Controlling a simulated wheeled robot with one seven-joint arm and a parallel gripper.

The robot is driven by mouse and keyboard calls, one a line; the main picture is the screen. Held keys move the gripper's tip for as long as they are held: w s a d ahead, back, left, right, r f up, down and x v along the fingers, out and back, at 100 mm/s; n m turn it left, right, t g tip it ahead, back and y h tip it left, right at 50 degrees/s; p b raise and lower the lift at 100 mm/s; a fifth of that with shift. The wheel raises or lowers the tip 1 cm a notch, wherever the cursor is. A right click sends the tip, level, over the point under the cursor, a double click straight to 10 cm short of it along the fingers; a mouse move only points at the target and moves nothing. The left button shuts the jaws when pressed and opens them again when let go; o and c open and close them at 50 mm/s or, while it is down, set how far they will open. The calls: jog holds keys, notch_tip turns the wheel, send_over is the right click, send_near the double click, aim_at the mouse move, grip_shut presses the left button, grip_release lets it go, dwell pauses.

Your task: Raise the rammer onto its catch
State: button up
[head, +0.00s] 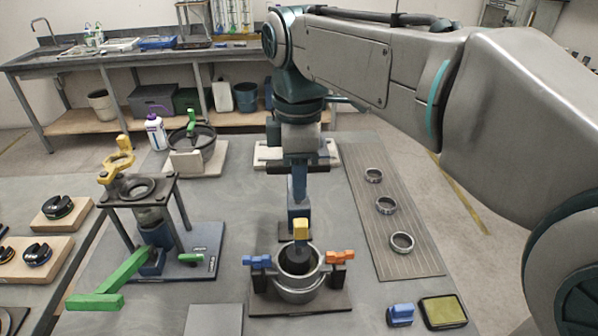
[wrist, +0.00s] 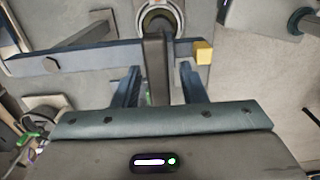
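In the head view a metal mould (head: 299,288) stands on a dark base plate, with a blue clamp (head: 257,260) and an orange clamp (head: 340,257) at its sides. A dark part, seemingly the rammer's foot (head: 296,264), sits inside the mould. A yellow block (head: 300,230) stands above it at the near end of a blue bar (head: 299,190). The wrist view shows a blue bar (wrist: 95,57) with a yellow end (wrist: 203,52). My gripper (wrist: 158,75) has its fingers apart, with a grey post (wrist: 155,65) between them. The catch cannot be made out.
Several metal rings lie on a ribbed mat (head: 405,265) at right. A blue block (head: 400,314) and green pad (head: 443,311) lie nearby.

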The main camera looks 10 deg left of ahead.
grip_shut()
notch_tip(320, 180, up, 8)
jog(key=p, duration=0.7)
jog(key=shift+r, duration=0.25)
jog(key=shift+w, duration=0.1)
grip_release()
jog(key=shift+f, duration=0.1)
notch_tip(320, 180, up, 14)
jog(key=shift+p, duration=0.45)
